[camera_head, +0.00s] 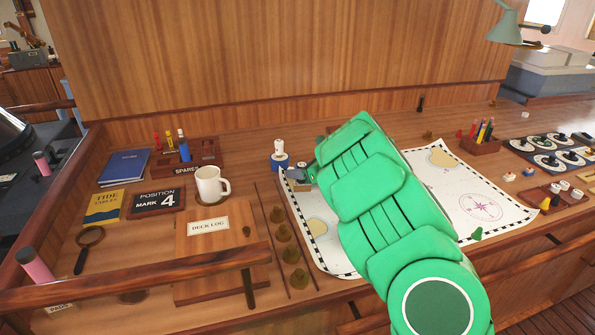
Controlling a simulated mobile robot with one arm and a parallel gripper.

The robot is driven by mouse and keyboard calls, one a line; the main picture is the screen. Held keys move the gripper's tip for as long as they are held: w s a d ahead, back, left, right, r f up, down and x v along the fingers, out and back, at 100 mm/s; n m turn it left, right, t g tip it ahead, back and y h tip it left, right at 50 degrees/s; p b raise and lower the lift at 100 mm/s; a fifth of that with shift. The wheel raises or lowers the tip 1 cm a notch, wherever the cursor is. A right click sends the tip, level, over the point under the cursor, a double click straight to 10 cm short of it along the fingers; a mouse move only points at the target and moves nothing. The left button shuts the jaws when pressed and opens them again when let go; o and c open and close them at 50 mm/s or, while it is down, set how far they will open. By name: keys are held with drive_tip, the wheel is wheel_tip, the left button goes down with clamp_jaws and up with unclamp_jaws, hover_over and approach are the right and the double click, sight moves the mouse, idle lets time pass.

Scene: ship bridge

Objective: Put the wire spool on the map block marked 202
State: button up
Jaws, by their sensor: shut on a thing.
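My green arm reaches across the chart, and my gripper (299,178) is small and mostly hidden at its far end, by the chart's upper left edge. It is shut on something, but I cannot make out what. A white cylinder (279,146) on a round blue base (280,162) stands just beyond the gripper; I cannot tell whether it is the wire spool. The chart (470,175) lies flat, with its middle hidden behind my arm. I can read no 202 marking on it, and no map block is identifiable.
Brass weights (283,232) line the chart's left side. Right are a pen holder (482,143) and a dark tray (550,152). A wooden rail (130,283) crosses in front.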

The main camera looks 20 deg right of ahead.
drive_tip(key=shift+f, duration=0.15)
drive_tip(key=o, duration=1.1)
drive_tip(key=shift+s+d+r, duration=0.3)
drive_tip(key=shift+v, duration=1.1)
wheel_tip(320, 180, up, 6)
drive_tip(key=shift+f, duration=0.25)
drive_tip(key=shift+r, duration=0.75)
